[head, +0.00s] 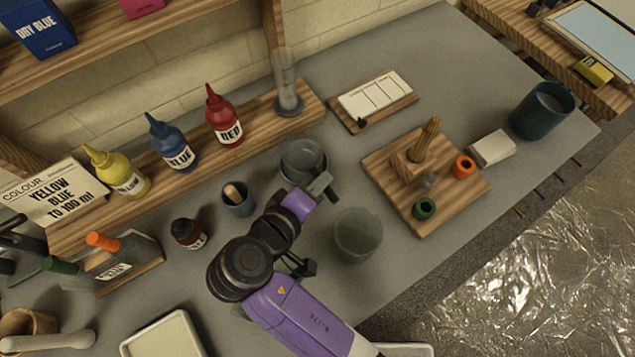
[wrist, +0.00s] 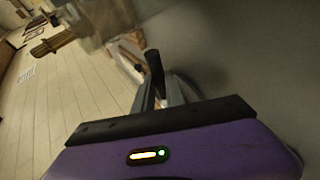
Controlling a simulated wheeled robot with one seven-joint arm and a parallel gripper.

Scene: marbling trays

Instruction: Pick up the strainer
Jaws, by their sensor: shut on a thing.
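The strainer (head: 303,155) looks like a round grey bowl shape in the middle of the head view, in or over a grey round vessel; I cannot tell where one ends and the other begins. In the wrist view, my gripper (wrist: 158,92) is shut on a dark upright handle-like piece (wrist: 154,66), which I take to be part of the strainer. The strainer's bowl is not clear there, and whether it hangs free of the vessel cannot be told.
A clear beaker (head: 358,235) stands right of my arm. A small cup (head: 238,198) and dark bottle (head: 187,233) stand to the left. Behind are red (head: 224,122), blue (head: 173,145) and yellow (head: 120,172) bottles on a wooden ledge. A wooden board (head: 400,195) lies to the right.

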